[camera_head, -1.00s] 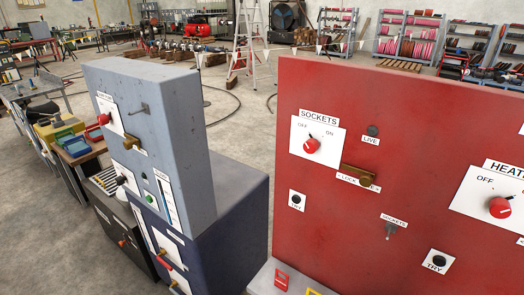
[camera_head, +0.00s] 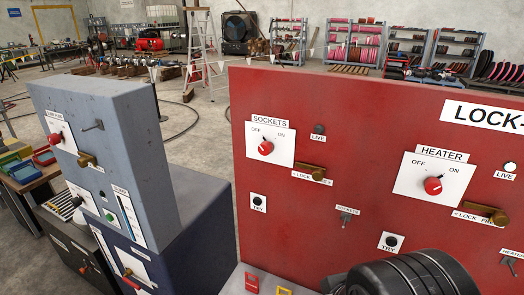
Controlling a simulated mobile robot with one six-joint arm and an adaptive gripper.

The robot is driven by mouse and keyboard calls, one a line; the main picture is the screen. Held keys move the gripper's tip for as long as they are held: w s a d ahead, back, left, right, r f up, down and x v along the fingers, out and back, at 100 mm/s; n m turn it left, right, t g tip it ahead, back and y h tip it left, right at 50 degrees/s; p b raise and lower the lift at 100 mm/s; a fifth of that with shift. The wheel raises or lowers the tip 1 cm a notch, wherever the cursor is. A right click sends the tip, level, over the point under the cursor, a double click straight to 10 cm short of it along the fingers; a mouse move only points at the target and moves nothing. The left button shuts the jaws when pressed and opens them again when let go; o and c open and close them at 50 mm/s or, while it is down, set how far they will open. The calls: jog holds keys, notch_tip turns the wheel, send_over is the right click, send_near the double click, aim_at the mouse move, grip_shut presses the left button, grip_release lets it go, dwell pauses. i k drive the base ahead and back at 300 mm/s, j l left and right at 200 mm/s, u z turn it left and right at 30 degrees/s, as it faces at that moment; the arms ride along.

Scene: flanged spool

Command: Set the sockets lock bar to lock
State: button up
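The sockets lock bar (camera_head: 309,169) is a small brass bar with a round knob near its right end. It sits on the red panel (camera_head: 290,225), below and right of the red sockets switch (camera_head: 266,148). A LOCK/FREE label lies under the bar, partly covered by the knob, so I cannot tell exactly how the bar is set. The switch's white plate reads OFF on the left and ON on the right. My gripper (camera_head: 338,284) shows only in part at the bottom edge, below and apart from the bar. Its fingertips are not clear, and its dark body hides the panel's lower right.
A similar heater lock bar (camera_head: 484,213) sits right, below the heater switch (camera_head: 433,186). TRY buttons and a sockets toggle (camera_head: 346,215) are lower on the panel. A grey-blue cabinet (camera_head: 150,150) stands left. The space before the sockets bar is clear.

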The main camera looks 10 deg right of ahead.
aim_at(318, 175)
jog(key=i+l+u, duration=0.1)
jog(key=l+u, duration=0.4)
jog(key=u, duration=0.2)
jog(key=i+l+u, duration=0.1)
jog(key=l+u, duration=0.25)
